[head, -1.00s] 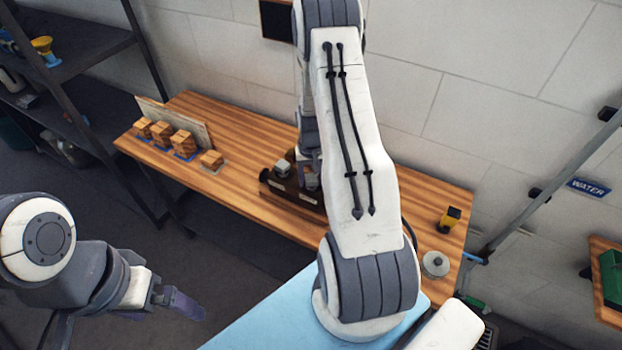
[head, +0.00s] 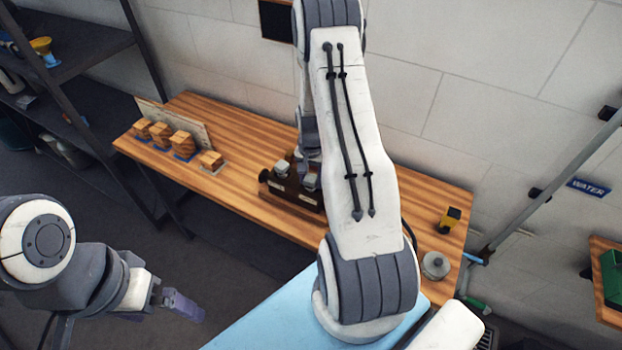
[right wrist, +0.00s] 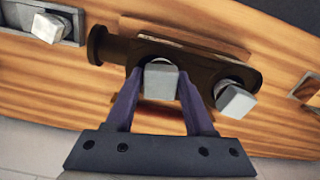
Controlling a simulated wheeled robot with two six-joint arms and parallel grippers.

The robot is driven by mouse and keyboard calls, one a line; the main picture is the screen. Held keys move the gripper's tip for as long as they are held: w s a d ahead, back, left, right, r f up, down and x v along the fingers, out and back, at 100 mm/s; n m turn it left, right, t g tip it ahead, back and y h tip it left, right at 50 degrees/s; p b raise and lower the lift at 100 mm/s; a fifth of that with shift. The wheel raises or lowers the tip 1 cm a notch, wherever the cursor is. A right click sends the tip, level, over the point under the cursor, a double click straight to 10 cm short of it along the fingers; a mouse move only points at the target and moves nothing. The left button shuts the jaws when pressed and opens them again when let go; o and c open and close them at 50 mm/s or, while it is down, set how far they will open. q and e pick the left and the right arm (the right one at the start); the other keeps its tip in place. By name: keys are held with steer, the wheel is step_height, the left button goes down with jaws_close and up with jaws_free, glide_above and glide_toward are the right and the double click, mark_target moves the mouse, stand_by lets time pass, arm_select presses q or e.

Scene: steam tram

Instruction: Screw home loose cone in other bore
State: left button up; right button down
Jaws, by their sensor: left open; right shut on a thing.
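A dark brown fitting (right wrist: 185,60) with a round flange at its left end lies on the wooden bench; it also shows in the head view (head: 289,193). Two grey cones with square heads sit in it. My right gripper (right wrist: 160,76) is shut on the head of one cone (right wrist: 160,85), at the middle of the fitting. The other cone (right wrist: 234,99) sits at the right end, its head turned at an angle. The bores are hidden under the heads. My right arm covers most of its gripper in the head view. My left gripper (head: 181,304) is open and empty, low at the left, away from the bench.
Several wooden blocks (head: 182,145) stand on the left part of the bench (head: 240,122). A dark shelf (head: 85,40) stands at the left.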

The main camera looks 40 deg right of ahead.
steer(key=shift+m, duration=0.6)
steer(key=shift+c, duration=0.9)
jaws_free()
steer(key=shift+o, duration=0.3)
steer(key=shift+o, duration=0.6)
steer(key=shift+r, duration=0.25)
steer(key=shift+r+p, duration=0.9)
steer(key=shift+r, duration=0.15)
